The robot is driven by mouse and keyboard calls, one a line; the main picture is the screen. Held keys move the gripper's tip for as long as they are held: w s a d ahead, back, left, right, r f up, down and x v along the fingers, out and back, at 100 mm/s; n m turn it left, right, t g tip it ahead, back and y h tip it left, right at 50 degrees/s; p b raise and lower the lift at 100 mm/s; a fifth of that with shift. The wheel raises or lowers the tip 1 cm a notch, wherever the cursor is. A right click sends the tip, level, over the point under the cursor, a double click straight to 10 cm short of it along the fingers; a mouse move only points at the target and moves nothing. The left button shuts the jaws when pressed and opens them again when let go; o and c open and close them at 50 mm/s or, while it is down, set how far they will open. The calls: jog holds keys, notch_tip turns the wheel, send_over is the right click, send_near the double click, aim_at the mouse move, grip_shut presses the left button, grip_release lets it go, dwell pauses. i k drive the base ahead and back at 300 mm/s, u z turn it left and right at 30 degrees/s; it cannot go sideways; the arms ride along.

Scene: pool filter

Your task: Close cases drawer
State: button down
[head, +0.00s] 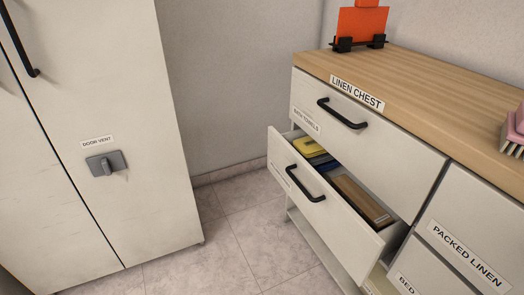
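The linen chest (436,90) stands at the right in the head view, with a wooden top. Its left column has a shut upper drawer labelled BATH TOWELS (370,146). Below it, a white drawer (335,212) is pulled partly out, with a black bar handle (305,183) on its front. The label on this open drawer's front (281,178) is too slanted and small to read. Inside lie yellow folded items (307,147), something dark blue and a flat brown item (362,201). My gripper is not in view.
A tall white cabinet (125,60) with a grey DOOR VENT knob (107,163) stands at the left. Bare tiled floor (245,230) lies between it and the open drawer. An orange item on a black stand (360,27) and a pink item (515,130) sit on the chest.

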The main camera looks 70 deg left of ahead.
aim_at(355, 242)
jog(key=k, duration=0.9)
jog(key=u, duration=1.45)
jog(key=i, duration=0.5)
jog(key=u, duration=0.15)
